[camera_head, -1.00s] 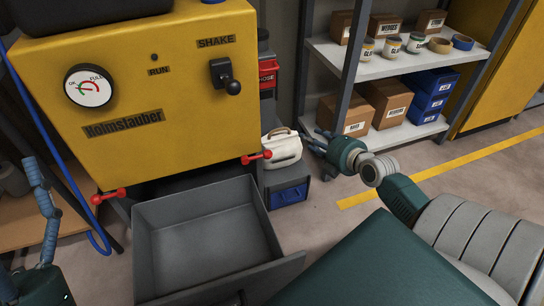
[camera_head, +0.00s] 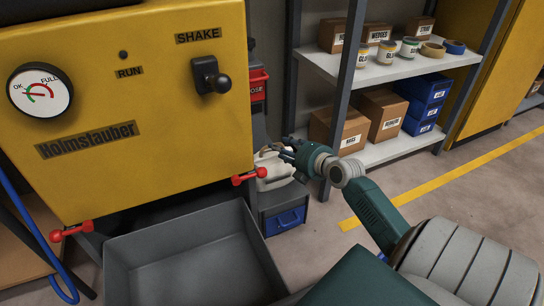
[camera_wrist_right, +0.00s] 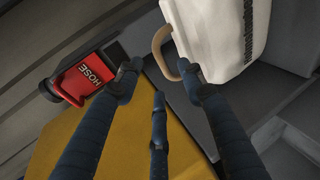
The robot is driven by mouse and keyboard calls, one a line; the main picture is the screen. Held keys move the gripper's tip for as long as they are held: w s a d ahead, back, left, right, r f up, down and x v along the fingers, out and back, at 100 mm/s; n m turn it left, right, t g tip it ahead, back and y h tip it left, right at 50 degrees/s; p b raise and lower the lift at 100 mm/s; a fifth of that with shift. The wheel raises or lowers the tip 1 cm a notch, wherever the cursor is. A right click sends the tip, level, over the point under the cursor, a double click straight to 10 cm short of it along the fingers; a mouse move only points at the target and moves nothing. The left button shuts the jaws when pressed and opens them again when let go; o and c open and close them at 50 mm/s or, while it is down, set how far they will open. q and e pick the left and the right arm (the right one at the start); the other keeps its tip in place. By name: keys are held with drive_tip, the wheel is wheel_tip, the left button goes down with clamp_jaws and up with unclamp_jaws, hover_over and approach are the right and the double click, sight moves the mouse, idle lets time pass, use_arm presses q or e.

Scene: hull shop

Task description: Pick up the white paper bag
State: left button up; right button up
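The white paper bag (camera_head: 268,172) stands beside the yellow machine, on a dark grey unit with a blue drawer. My right gripper (camera_head: 287,151) is at its right side and hides part of it. In the right wrist view the bag (camera_wrist_right: 220,32) is at the upper right, with its tan handle (camera_wrist_right: 160,48) close to the tip of the right-hand finger. The fingers of my right gripper (camera_wrist_right: 160,80) are spread and nothing is between them. I cannot tell whether a finger touches the handle. My left gripper is not in view.
The yellow machine (camera_head: 120,165) with red handles is at the left, above an open grey drawer (camera_head: 195,265). A red hose bin (camera_wrist_right: 85,80) is near my right fingers. Shelves with boxes (camera_head: 385,110) stand behind my right arm. The floor at the right is clear.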

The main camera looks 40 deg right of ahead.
sight(275, 158)
drive_tip(key=b+x, duration=0.2)
drive_tip(key=x, duration=0.2)
drive_tip(key=shift+w+f, duration=0.2)
drive_tip(key=shift+w, duration=0.2)
drive_tip(key=shift+c, duration=0.5)
clamp_jaws()
